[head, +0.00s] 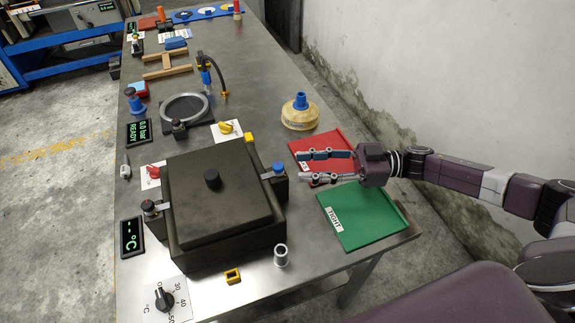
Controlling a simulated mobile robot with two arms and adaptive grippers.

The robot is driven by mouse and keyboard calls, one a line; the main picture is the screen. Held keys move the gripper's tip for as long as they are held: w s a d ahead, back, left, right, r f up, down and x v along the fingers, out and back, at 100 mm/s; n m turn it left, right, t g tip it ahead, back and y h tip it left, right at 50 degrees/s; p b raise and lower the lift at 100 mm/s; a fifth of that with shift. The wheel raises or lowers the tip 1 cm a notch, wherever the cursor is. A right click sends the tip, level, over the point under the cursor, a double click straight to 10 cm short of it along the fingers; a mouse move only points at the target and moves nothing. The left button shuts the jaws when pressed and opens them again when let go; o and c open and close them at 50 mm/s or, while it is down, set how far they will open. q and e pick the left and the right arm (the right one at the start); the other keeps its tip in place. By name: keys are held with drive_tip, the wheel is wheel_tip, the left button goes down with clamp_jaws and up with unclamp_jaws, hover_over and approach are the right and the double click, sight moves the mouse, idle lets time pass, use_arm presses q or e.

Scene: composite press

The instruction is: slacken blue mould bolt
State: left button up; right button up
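The mould is a dark square box with a lid and a central black knob (211,179), standing at the near part of the steel table. The blue bolt (278,169) sits upright on a clamp block at the mould's right side. My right gripper (302,167) comes in from the right with its fingers apart. Its fingertips point left, just right of the blue bolt, and appear clear of it. My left gripper is not in view.
A red tray (335,138) lies under the gripper and a green tray (361,216) nearer. A metal sleeve (281,255) and yellow block (232,276) stand in front of the mould. A tan, blue-topped pot (300,112) stands behind the red tray. A wall borders the right.

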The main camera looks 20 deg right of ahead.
drive_tip(key=v, duration=0.5)
idle(0.4)
